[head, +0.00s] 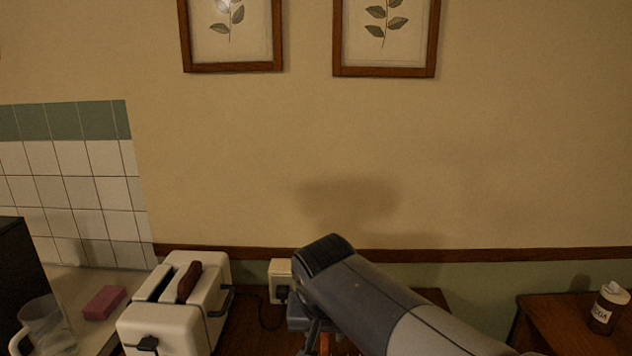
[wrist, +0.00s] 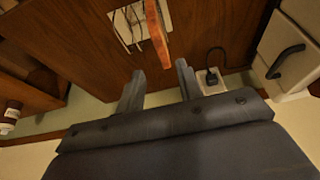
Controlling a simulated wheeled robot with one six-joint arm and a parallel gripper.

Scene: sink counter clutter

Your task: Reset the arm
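My gripper (wrist: 160,71) shows in the wrist view with its two dark fingers spread apart and nothing between them. It is over a brown wooden surface (wrist: 75,40). An orange-brown strip-like object (wrist: 157,32) lies beyond the fingertips, apart from them, next to a pale item with thin dark lines (wrist: 128,25). In the head view my grey arm reaches up from the lower right, bent at a dark joint, and hides most of the gripper below it.
A cream toaster (head: 185,310) with a brown slice stands left of my arm. A wall socket (head: 281,276) holds a black plug. A pink sponge (head: 105,303) and a clear jug (head: 46,325) are farther left. A brown bottle (head: 604,312) stands on the right table (head: 560,318).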

